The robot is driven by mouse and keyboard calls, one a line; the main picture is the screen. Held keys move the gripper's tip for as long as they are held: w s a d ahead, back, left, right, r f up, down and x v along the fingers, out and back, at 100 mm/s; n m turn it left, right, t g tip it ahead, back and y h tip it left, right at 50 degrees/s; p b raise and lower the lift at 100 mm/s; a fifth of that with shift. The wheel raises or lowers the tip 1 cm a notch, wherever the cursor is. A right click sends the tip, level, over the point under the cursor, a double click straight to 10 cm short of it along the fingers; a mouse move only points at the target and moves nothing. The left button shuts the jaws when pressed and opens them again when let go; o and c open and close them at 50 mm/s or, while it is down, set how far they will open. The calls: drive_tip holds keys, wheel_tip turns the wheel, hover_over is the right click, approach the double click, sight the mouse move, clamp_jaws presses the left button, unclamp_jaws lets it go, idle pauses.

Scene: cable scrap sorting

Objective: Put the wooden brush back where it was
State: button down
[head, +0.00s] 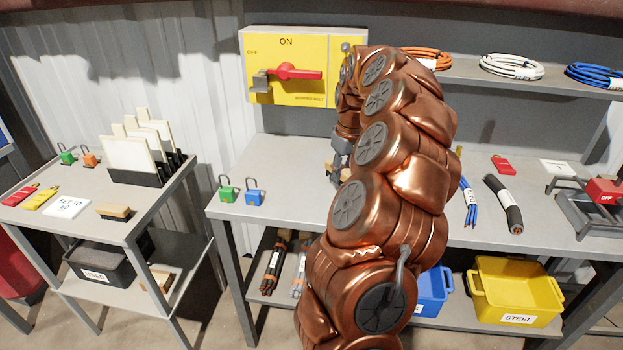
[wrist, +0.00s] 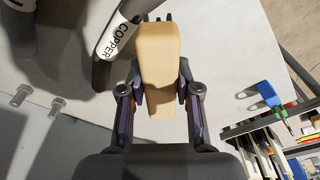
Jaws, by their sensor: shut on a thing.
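My gripper (wrist: 158,88) is shut on a wooden brush (wrist: 159,55), a tan tapered block, in the wrist view. The jaws grip it from both sides, and its bristles cannot be made out clearly. In the head view my arm hides most of the gripper (head: 340,150), which is over the main bench (head: 290,160). Another wooden brush (head: 114,211) lies on the left table's top near its front edge. A similar wooden block (head: 158,279) lies on that table's lower shelf.
Green (head: 228,190) and blue (head: 254,192) padlocks stand at the bench's left end. A yellow switch box (head: 290,65) is on the wall behind. A panel rack (head: 135,160) stands on the left table. A COPPER-labelled thing (wrist: 118,30) is close to the held brush.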

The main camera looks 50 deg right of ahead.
drive_tip(key=w+a, duration=0.1)
drive_tip(key=w, duration=0.1)
drive_tip(key=w+a, duration=0.1)
drive_tip(key=w, duration=0.1)
drive_tip(key=w+a+p, duration=0.1)
drive_tip(key=w, duration=0.2)
drive_tip(key=shift+w+a+f, duration=0.1)
drive_tip(key=shift+a+f, duration=0.3)
drive_tip(key=shift+w+f+p, duration=0.1)
drive_tip(key=shift+f+p, duration=0.2)
drive_tip(key=shift+f, duration=1.5)
drive_tip(key=shift+f, duration=0.15)
drive_tip(key=c, duration=0.8)
unclamp_jaws()
